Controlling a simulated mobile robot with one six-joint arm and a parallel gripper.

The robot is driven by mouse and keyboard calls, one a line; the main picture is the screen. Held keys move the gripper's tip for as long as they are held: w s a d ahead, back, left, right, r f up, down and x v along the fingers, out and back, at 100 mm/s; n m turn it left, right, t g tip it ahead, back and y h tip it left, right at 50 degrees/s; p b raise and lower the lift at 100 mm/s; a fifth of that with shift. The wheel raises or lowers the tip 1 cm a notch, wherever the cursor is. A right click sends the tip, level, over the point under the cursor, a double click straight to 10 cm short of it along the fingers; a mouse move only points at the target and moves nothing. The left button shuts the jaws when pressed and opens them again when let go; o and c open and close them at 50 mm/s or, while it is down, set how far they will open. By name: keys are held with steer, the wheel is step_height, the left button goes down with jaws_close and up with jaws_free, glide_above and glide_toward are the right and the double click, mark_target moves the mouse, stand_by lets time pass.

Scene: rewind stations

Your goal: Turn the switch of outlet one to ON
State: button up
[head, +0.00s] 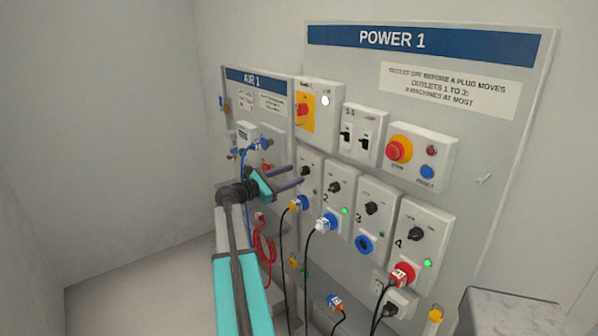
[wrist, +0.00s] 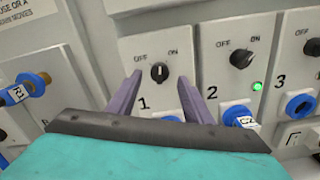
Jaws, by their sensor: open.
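The outlet one panel (wrist: 152,46) is white, with OFF printed at the left, ON at the right and a "1" below. Its black switch knob (wrist: 159,72) has a pale mark that looks near upright; which setting it is at, I cannot tell for sure. The knob also shows small in the head view (head: 305,171). My gripper (wrist: 160,77) is open and empty, its two purple fingers either side of the knob in the wrist view. Whether they touch it I cannot tell. In the head view my gripper (head: 297,175) reaches the panel from the left. The blue socket (wrist: 171,118) below is mostly hidden.
Outlet two (head: 336,187) and outlet four (head: 416,234) show green lamps; outlet three (head: 371,209) has an empty blue socket. Switches and a red emergency button (head: 399,149) sit above. Cables hang below. The AIR 1 board (head: 258,78) stands at the left. Floor at the left is clear.

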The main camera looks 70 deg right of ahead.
mark_target(302, 172)
steer(key=shift+p+x, duration=0.4)
steer(key=shift+x, duration=1.5)
steer(key=c, duration=1.1)
steer(key=shift+o, duration=0.2)
steer(key=shift+f+m+b, duration=0.15)
steer(key=shift+m+b, duration=0.25)
steer(key=shift+b, duration=0.25)
steer(key=m+b, duration=0.2)
steer(key=b, duration=0.2)
steer(key=shift+f+m, duration=0.15)
steer(key=shift+m, duration=0.15)
steer(key=m+b, duration=0.3)
steer(key=b, duration=0.1)
steer(key=shift+r, duration=0.2)
